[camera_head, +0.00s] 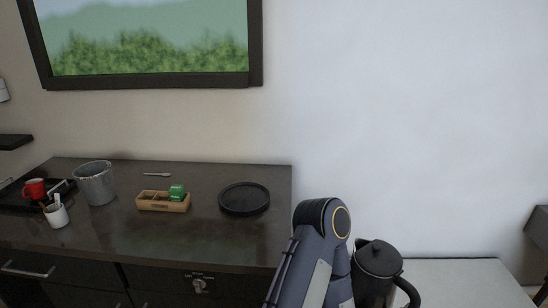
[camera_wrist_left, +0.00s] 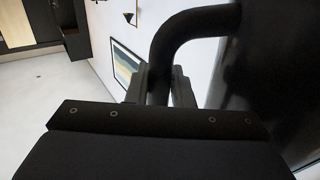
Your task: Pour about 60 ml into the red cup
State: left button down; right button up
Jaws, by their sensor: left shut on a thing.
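The red cup (camera_head: 35,188) stands on a black tray (camera_head: 12,206) at the far left of the dark counter. A black kettle (camera_head: 376,272) with a lid and a curved handle is at the lower right of the head view, upright or nearly so. In the left wrist view, the fingers of my left gripper (camera_wrist_left: 162,86) are shut around the kettle's handle (camera_wrist_left: 196,24), with the dark kettle body at the right. In the head view my arm link covers part of the kettle's left side, and my left gripper is hidden. My right gripper is not in view.
The dark counter (camera_head: 110,225) also bears a grey bin (camera_head: 95,184), a white holder (camera_head: 56,215), a wooden box (camera_head: 163,203) with green packets, a round black tray (camera_head: 244,199) and a small spoon (camera_head: 157,174). A white surface (camera_head: 462,280) lies at the right.

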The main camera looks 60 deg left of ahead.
aim_at(36, 188)
jog(key=k+j+z, duration=0.15)
jog(key=k+z, duration=0.55)
jog(key=k+u, duration=0.35)
jog(key=k+j+u, duration=0.15)
jog(key=u, duration=0.25)
jog(key=k+j+u, duration=0.15)
jog(key=u, duration=0.2)
jog(key=k+j+u, duration=0.45)
jog(key=u, duration=0.25)
